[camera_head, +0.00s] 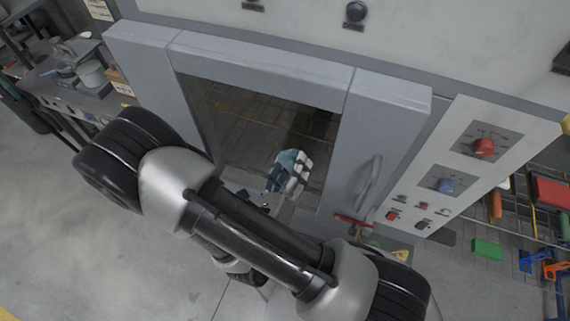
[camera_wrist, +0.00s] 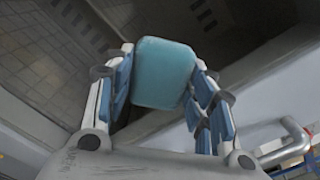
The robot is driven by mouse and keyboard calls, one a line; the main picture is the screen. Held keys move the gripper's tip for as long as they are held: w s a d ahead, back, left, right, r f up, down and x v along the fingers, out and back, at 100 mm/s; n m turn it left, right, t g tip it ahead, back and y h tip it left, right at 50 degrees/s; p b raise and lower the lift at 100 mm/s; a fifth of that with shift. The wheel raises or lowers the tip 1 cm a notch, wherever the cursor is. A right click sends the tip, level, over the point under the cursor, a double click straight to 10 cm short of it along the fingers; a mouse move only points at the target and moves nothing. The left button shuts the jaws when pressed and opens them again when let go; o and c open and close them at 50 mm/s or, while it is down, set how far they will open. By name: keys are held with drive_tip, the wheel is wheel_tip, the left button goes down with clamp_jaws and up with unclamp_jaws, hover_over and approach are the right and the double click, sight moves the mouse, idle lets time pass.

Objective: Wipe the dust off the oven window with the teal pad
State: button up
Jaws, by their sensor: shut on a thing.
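The teal pad (camera_wrist: 163,73) is between the fingers of my gripper (camera_wrist: 165,85), which is shut on it. In the head view the pad (camera_head: 286,160) is small and partly covered by the fingers of my gripper (camera_head: 289,172). The oven window (camera_head: 250,118) is a dark pane in a grey door frame. My gripper is in front of its lower right part. I cannot tell whether the pad touches the glass. The window looks dark with faint tan lines; dust is hard to tell apart from reflections. My arm hides the window's lower left.
The door handle (camera_head: 369,186) is right of the window. A control panel (camera_head: 462,165) with red and blue knobs stands further right, beside a rack of coloured items (camera_head: 530,225). A cluttered bench (camera_head: 80,85) is at the left. The floor (camera_head: 60,215) at the lower left is clear.

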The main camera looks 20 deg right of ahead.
drive_tip(key=shift+v, duration=3)
drive_tip(key=v, duration=0.3)
drive_tip(key=shift+p, duration=0.3)
